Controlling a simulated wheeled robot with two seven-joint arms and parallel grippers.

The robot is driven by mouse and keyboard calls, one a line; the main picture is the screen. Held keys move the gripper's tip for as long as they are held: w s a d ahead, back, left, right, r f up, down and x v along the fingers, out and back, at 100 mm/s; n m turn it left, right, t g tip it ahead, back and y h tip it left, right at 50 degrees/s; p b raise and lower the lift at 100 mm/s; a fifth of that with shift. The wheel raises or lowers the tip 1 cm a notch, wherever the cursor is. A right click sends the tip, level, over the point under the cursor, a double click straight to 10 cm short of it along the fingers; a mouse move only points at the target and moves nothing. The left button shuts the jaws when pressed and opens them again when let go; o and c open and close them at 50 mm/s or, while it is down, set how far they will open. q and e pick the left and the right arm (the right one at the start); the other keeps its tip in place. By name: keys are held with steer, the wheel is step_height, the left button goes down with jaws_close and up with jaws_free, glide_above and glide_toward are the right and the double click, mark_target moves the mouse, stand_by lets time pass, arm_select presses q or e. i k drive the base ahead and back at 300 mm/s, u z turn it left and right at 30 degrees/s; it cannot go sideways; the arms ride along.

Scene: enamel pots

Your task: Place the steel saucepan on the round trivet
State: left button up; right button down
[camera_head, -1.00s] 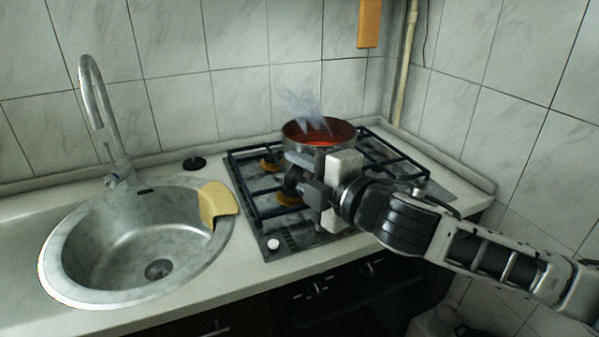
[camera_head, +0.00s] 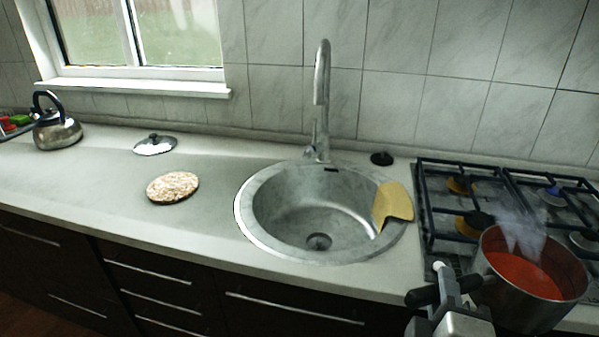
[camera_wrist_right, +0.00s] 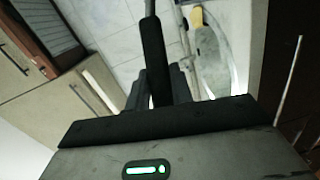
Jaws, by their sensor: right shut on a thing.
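The steel saucepan (camera_head: 527,312) holds steaming red liquid and is at the lower right in the head view, overlapping the front of the hob. My right gripper (camera_head: 440,287) is shut on its black handle, which also shows in the right wrist view (camera_wrist_right: 152,55). The pan looks upright and held up, though its underside is hidden. The round trivet (camera_head: 172,186), speckled beige, lies bare on the counter left of the sink, well away from the pan. My left gripper is not in view.
The sink (camera_head: 285,215) and its tall tap (camera_head: 321,95) stand between the pan and the trivet. A yellow cloth-like piece (camera_head: 393,203) hangs over the sink's right rim. A lid (camera_head: 155,145) lies behind the trivet; a kettle (camera_head: 58,132) stands far left. Counter around the trivet is clear.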

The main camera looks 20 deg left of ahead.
mark_target(155, 200)
steer(key=u, duration=3.15)
steer(key=i, duration=1.35)
steer(key=z, duration=1.8)
steer(key=i, duration=0.25)
steer(key=z, duration=0.1)
